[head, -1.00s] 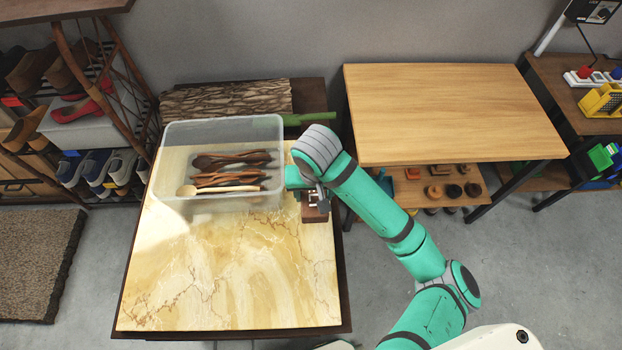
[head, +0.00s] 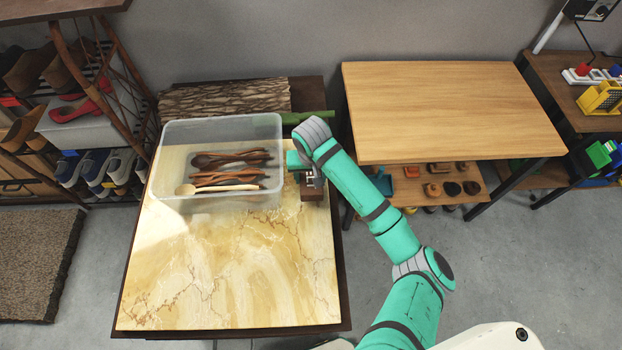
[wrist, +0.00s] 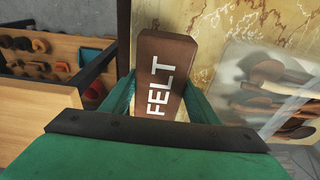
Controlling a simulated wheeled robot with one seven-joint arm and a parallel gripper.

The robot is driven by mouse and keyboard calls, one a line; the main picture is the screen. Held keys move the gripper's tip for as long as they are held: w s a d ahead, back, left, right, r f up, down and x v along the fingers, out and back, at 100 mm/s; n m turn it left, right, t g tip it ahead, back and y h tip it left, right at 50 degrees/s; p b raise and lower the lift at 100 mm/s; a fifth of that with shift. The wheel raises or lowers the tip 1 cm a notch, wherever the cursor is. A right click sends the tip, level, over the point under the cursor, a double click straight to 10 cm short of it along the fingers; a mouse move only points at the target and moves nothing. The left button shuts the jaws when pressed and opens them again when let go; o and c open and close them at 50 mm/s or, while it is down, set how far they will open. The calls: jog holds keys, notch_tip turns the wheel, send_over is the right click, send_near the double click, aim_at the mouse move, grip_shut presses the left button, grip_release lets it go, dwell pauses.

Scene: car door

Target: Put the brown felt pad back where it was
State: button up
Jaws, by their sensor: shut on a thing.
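The brown felt pad (wrist: 165,65), a brown block with white letters reading FELT, is between the fingers of my gripper (wrist: 158,98) in the wrist view. My gripper is shut on it. In the head view, my gripper (head: 309,178) is over the right edge of the marble-topped table (head: 230,280), just right of the clear bin. The pad (head: 313,193) shows there as a small brown block below the fingers. I cannot tell whether it touches the table top.
A clear bin (head: 222,132) with several wooden spoons stands left of my gripper. A bark-like slab (head: 225,98) lies behind it. At right is a bare wooden table (head: 450,110), with several small brown items on its lower shelf (head: 430,186). The marble table's front is clear.

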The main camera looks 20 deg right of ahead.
aim_at(311, 181)
jog(key=shift+f, duration=0.9)
jog(key=o, duration=1)
jog(key=shift+f, duration=0.15)
jog(key=shift+a+r, duration=0.1)
jog(key=shift+r, duration=0.3)
jog(key=r, duration=0.3)
jog(key=s+r, duration=0.1)
jog(key=r, duration=0.3)
jog(key=s+r, duration=0.1)
jog(key=r, duration=0.3)
jog(key=shift+a+r, duration=0.2)
jog(key=shift+w, duration=0.1)
